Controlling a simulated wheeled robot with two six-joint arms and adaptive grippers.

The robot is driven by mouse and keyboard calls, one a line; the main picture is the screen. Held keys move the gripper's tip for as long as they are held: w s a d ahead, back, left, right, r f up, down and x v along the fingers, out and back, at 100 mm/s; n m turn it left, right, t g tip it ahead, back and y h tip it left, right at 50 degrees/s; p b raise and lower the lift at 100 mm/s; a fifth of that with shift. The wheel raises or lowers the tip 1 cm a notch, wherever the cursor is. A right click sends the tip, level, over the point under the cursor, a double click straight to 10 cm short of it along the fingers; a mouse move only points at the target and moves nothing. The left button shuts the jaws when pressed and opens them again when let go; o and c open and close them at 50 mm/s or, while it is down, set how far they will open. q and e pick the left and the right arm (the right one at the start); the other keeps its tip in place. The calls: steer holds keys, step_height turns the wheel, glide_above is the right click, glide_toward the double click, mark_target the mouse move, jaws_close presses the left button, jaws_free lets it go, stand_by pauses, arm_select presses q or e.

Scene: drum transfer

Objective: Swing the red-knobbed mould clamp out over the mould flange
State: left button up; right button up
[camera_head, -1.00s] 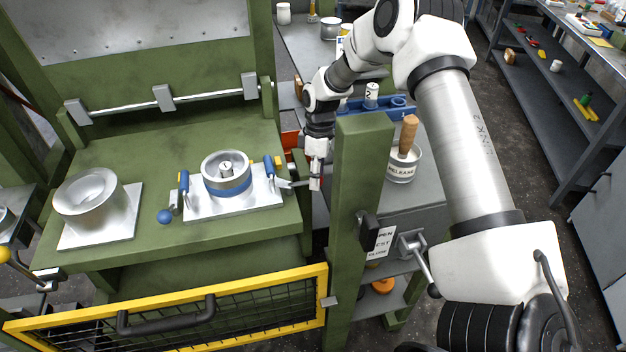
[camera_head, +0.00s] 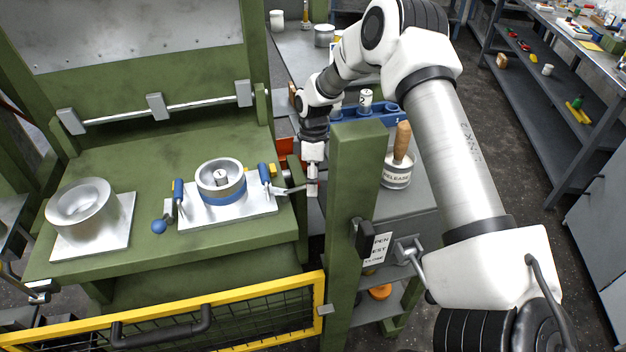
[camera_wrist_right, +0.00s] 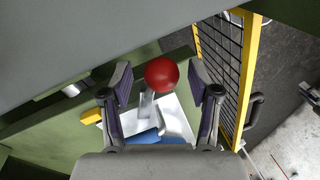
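The red knob (camera_wrist_right: 161,74) shows in the right wrist view at the end of a pale clamp bar (camera_wrist_right: 147,105). My right gripper (camera_wrist_right: 163,92) is open, its two fingers either side of the knob with a gap on each side. In the head view the gripper (camera_head: 312,186) is at the right edge of the press bed and hides the knob; the clamp bar (camera_head: 288,190) runs left from it towards the mould. The mould (camera_head: 221,181), a silver ring with a blue band, stands on a pale flange plate (camera_head: 205,216). My left gripper is not in view.
A green post (camera_head: 357,190) stands just right of my right gripper. A blue knob (camera_head: 158,226) lies left of the mould. A silver bowl-shaped part (camera_head: 82,207) stands on the bed's left. A yellow-framed mesh gate (camera_head: 250,300) is in front.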

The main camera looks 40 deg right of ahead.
step_height(320, 180, up, 12)
steer(key=w+d, duration=0.1)
steer(key=shift+w+d, duration=0.3)
steer(key=shift+w, duration=0.1)
